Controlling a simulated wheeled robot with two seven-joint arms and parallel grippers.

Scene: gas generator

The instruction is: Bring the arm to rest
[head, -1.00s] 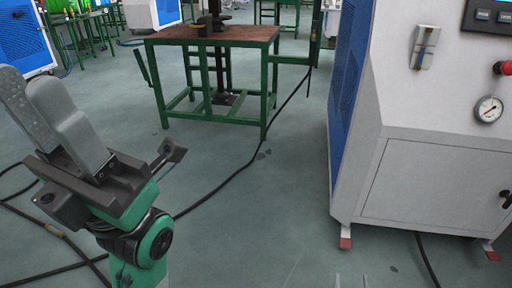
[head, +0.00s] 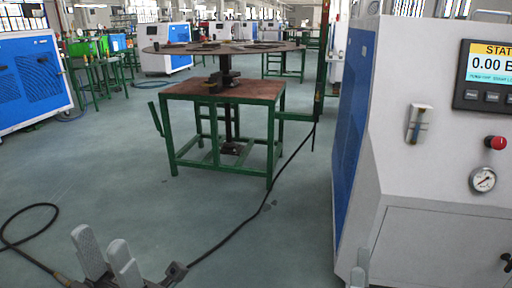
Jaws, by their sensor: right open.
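My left gripper (head: 104,246) is at the lower left of the head view, fingers pointing up, over the floor. My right gripper (head: 358,274) shows only as a small grey fingertip at the bottom edge, in front of the near machine's lower left edge. It is open; the rest of it is out of frame. Neither arm's upper links show.
A large white and blue machine (head: 425,165) with a gauge and screen fills the right side. A green-framed table (head: 222,92) stands ahead. A blue machine (head: 32,75) is at the left. Black cables cross the floor; the middle floor (head: 130,180) is clear.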

